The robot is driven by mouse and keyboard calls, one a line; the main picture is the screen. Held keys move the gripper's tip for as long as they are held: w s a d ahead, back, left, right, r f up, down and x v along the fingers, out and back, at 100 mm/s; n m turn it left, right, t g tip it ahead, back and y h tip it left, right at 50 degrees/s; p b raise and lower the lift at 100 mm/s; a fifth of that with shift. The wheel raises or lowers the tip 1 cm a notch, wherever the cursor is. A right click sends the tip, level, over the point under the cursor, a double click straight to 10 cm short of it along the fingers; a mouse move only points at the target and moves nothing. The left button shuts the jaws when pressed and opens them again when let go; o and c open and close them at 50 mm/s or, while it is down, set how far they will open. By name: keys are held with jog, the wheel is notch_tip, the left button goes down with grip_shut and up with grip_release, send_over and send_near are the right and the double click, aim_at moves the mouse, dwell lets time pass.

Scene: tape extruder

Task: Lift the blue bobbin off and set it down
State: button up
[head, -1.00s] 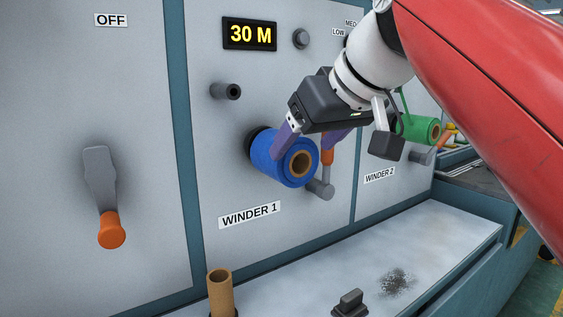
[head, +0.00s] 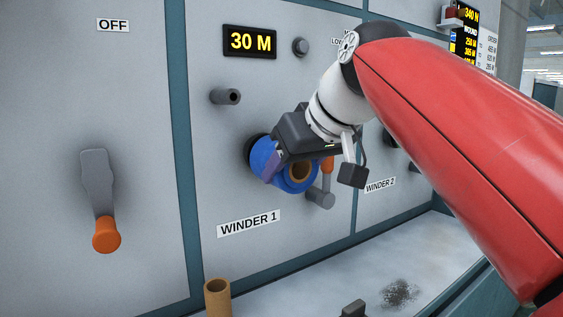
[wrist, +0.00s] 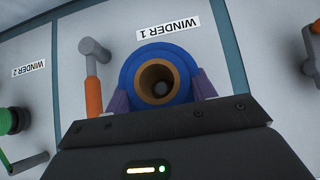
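The blue bobbin (head: 262,153), with a brown hollow core (head: 299,171), sits on the Winder 1 spindle on the grey panel. It also shows in the wrist view (wrist: 133,75), end-on. My gripper (head: 286,166) is at the bobbin, with one purple finger lying across its near side. In the wrist view my gripper (wrist: 160,92) has a purple finger on each side of the bobbin, close against its edges. I cannot tell whether they press on it. The far finger is hidden in the head view.
An orange-handled crank (head: 325,180) is just right of the bobbin. A brown tube (head: 217,297) stands on the ledge (head: 290,300) below, with a dark knob (head: 353,308) and a dark smudge there. A green bobbin (wrist: 12,120) is on Winder 2.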

jog(key=c, duration=0.9)
jog(key=shift+o, duration=0.2)
jog(key=s+d+b, duration=0.2)
jog(key=s+d, duration=0.3)
jog(key=s, duration=0.3)
jog(key=shift+s+d, duration=0.15)
jog(key=shift+d, duration=0.15)
dwell(0.8)
dwell(0.3)
